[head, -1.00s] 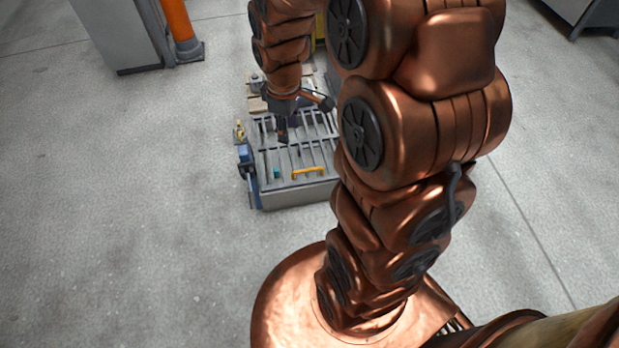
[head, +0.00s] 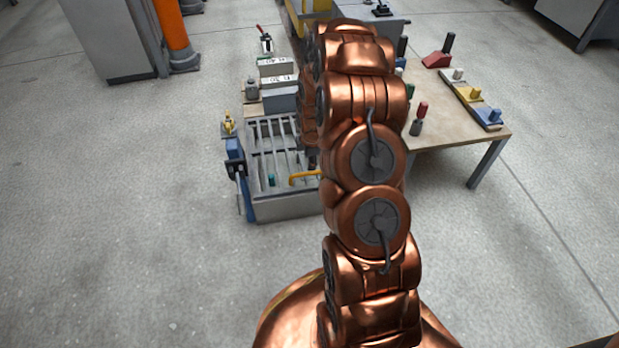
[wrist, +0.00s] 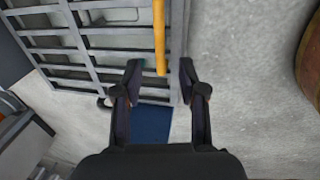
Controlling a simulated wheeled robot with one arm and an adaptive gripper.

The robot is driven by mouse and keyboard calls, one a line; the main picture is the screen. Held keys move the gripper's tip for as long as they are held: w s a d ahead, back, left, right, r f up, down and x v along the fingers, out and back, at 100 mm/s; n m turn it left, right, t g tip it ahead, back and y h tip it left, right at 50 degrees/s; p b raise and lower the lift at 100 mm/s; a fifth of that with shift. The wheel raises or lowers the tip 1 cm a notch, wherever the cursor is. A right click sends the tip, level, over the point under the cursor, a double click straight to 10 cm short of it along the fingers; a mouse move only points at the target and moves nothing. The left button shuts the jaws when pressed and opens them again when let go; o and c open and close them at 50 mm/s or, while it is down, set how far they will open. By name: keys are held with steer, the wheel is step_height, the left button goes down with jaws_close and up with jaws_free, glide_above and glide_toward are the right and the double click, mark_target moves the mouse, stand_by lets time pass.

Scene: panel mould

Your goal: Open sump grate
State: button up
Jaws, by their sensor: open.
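The sump grate (head: 264,136) is a set of grey bars lying flat across the top of a low grey box (head: 285,207). A yellow bar handle (head: 305,177) sits at its near right side. In the wrist view the handle (wrist: 159,38) runs down from the top edge, and its lower end shows between my open fingertips. My gripper (wrist: 160,73) is open and empty. I cannot tell how far above the handle the fingertips are. In the head view my arm hides the gripper and the grate's right edge.
A blue clamp-like part (head: 235,160) is on the box's left side. A workbench (head: 450,140) with coloured blocks and tools stands at right. An orange post (head: 172,30) and grey cabinet (head: 108,35) stand at back left. The floor at left is clear.

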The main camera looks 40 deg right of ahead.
mark_target(309, 173)
steer(key=f+b, duration=0.1)
steer(key=f, duration=0.1)
steer(key=w+f, duration=0.1)
steer(key=f, duration=0.2)
steer(key=f+b, duration=0.1)
steer(key=f, duration=0.2)
steer(key=shift+w+d+b, duration=0.2)
steer(key=shift+d+b, duration=0.1)
steer(key=shift+d, duration=0.1)
jaws_close()
stand_by(0.3)
